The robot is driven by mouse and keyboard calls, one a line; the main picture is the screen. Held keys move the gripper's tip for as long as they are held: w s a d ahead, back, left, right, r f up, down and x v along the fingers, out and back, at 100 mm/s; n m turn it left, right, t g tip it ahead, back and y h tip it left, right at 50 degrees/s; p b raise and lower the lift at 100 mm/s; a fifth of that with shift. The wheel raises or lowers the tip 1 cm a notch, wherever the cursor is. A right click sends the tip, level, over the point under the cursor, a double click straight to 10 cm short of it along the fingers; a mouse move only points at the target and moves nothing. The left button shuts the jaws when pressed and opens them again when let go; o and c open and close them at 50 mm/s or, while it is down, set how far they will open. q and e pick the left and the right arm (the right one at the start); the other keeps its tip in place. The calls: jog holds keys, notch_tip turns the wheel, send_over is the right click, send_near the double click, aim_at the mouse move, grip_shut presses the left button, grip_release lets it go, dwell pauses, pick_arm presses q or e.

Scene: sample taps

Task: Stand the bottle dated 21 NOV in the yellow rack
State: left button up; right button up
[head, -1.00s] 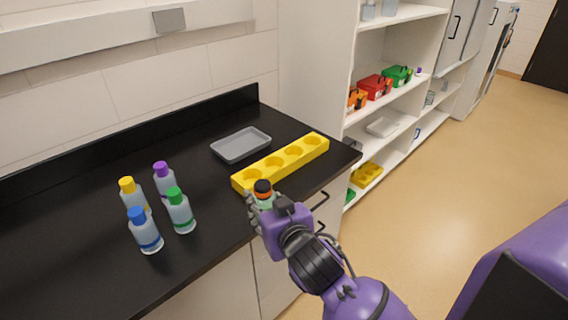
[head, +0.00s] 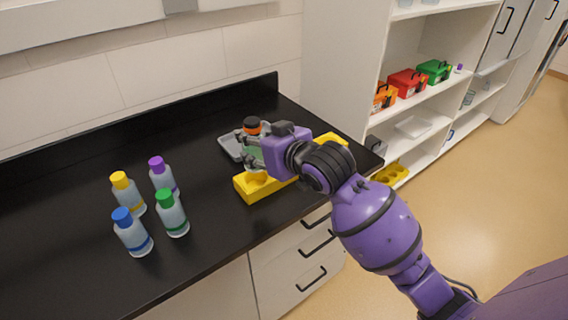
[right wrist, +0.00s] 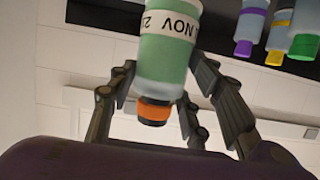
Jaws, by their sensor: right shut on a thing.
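My right gripper (head: 256,151) is shut on a bottle with an orange and black cap (head: 251,127). In the right wrist view the bottle (right wrist: 165,55) is greenish, and its white label reads "NOV" with a partly visible number starting with 2. The gripper fingers (right wrist: 160,95) lie on both sides of it. In the head view the bottle looks upright over the left end of the yellow rack (head: 246,192). I cannot tell whether its base is in a hole. The arm hides much of the rack. My left gripper is not in view.
Bottles with yellow (head: 120,180), purple (head: 157,164), blue (head: 122,217) and green (head: 165,198) caps stand on the black counter (head: 60,225) left of the rack. White shelves (head: 405,130) stand to the right.

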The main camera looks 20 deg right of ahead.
jog(key=shift+w+d+f+b, duration=0.15)
jog(key=shift+w+d+f, duration=1.25)
jog(key=shift+f, duration=0.6)
jog(key=shift+w+d+f+b, duration=0.2)
jog(key=shift+w+d+f, duration=0.9)
jog(key=shift+d+f, duration=0.75)
jog(key=shift+w+d+f+b, duration=0.15)
jog(key=shift+w+d+f, duration=1.2)
jog(key=shift+f, duration=0.8)
jog(key=shift+s+f, duration=0.1)
jog(key=o, duration=1.4)
jog(key=shift+c, duration=0.2)
